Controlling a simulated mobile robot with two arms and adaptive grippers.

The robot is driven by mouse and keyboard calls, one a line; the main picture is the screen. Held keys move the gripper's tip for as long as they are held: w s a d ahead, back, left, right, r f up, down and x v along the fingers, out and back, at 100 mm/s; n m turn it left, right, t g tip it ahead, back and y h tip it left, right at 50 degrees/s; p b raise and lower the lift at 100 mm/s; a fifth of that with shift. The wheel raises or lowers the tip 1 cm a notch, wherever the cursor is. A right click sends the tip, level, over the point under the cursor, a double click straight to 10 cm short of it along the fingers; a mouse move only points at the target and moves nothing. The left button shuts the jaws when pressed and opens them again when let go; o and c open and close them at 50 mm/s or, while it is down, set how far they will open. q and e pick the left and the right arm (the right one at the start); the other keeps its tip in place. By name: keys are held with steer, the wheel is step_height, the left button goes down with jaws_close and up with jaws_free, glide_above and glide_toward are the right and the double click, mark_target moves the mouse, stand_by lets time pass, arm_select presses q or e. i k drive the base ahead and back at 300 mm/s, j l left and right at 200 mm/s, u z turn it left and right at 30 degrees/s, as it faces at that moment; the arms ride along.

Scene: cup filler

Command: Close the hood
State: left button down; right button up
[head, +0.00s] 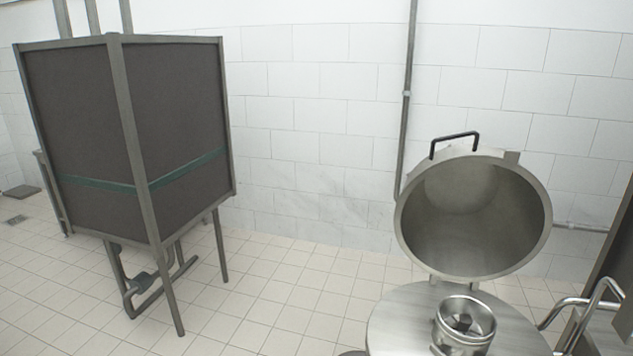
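The hood (410,228) is a round, hollow metal lid that stands tipped up and open on the right, its dark hollow inside facing me. A black handle (455,136) is fixed at its top edge. Below it is the round, flat metal top (392,322) of the machine, with a short metal cylinder (465,322) in its middle. The lower part of the machine is cut off by the bottom edge. Neither of my grippers shows in the head view.
A tall dark cabinet (75,115) on metal legs stands at the left. Bent metal rails (598,292) and a dark panel are close to the machine's right side. A vertical pipe (408,95) runs down the tiled wall behind. The tiled floor (290,290) between cabinet and machine is clear.

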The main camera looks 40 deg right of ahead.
mark_target(466, 212)
steer(key=i+j+u, duration=0.35)
steer(key=i+j, duration=0.2)
steer(key=i, duration=0.3)
steer(key=i+j+u, duration=0.2)
steer(key=i, duration=0.25)
steer(key=i+l+z, duration=0.15)
steer(key=i+z, duration=0.25)
steer(key=i+l+z, duration=0.1)
steer(key=i+z, duration=0.15)
steer(key=z, duration=0.2)
steer(key=i+j+z, duration=0.1)
steer(key=i+z, duration=0.3)
steer(key=i+j+z, duration=0.15)
steer(key=z, duration=0.25)
steer(key=i+l+z, duration=0.15)
steer(key=i+z, duration=0.3)
steer(key=i, duration=0.15)
steer(key=i+z, duration=0.45)
steer(key=i, duration=0.15)
steer(key=i+j+z, duration=0.25)
steer(key=i+z, duration=0.2)
steer(key=i, duration=0.15)
